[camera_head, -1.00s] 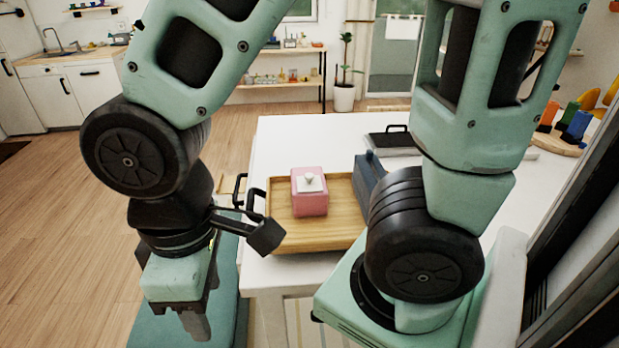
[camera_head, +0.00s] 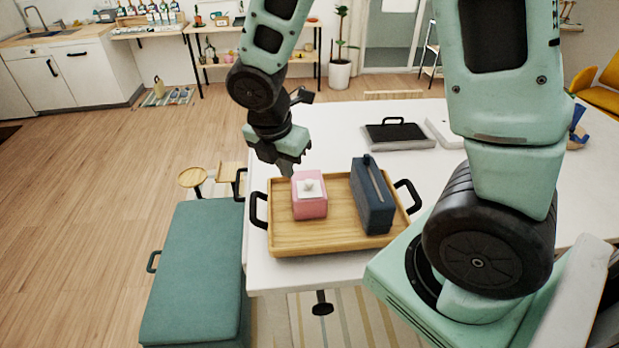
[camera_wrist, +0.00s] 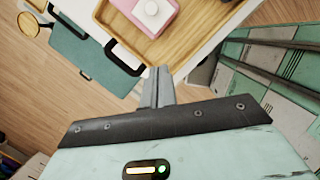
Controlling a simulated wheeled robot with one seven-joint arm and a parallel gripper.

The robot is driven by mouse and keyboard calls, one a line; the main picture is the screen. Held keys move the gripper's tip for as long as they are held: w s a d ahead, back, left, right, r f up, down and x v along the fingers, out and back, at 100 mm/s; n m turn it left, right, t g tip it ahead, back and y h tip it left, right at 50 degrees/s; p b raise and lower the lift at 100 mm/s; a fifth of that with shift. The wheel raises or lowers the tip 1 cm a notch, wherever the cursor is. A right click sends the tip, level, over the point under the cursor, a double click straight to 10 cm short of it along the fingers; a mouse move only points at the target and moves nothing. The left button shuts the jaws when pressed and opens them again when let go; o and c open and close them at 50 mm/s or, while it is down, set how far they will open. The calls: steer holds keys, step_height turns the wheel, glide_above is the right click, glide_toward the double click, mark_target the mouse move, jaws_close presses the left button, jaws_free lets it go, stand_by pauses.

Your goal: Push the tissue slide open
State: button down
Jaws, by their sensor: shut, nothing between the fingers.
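A pink box (camera_head: 309,205) with a white top piece and a pale knob stands at the left of a wooden tray (camera_head: 290,243). A dark blue upright box (camera_head: 372,200) with a long narrow strip along its top stands to its right in the tray. I cannot tell which of their parts is the tissue slide. My gripper (camera_head: 287,172) is shut and empty, above and just behind-left of the pink box. In the wrist view the shut fingers (camera_wrist: 159,80) point toward the tray edge, and the pink box (camera_wrist: 148,14) is cut off at the top.
The tray has black handles at both ends and sits on a white table (camera_head: 345,130). A black-topped flat item (camera_head: 396,133) lies farther back. A teal bench (camera_head: 195,265) is left of the table, with a small round wooden stool (camera_head: 192,178) behind it.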

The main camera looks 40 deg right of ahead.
steer(key=shift+f, duration=0.1)
glide_toward(305, 193)
step_height(305, 193, down, 5)
steer(key=s+a, duration=0.1)
steer(key=a, duration=0.2)
steer(key=d+p, duration=0.1)
steer(key=w+d+p, duration=0.1)
steer(key=d, duration=0.1)
steer(key=shift+w+d+f, duration=0.15)
steer(key=shift+d, duration=0.4)
steer(key=shift+w, duration=0.1)
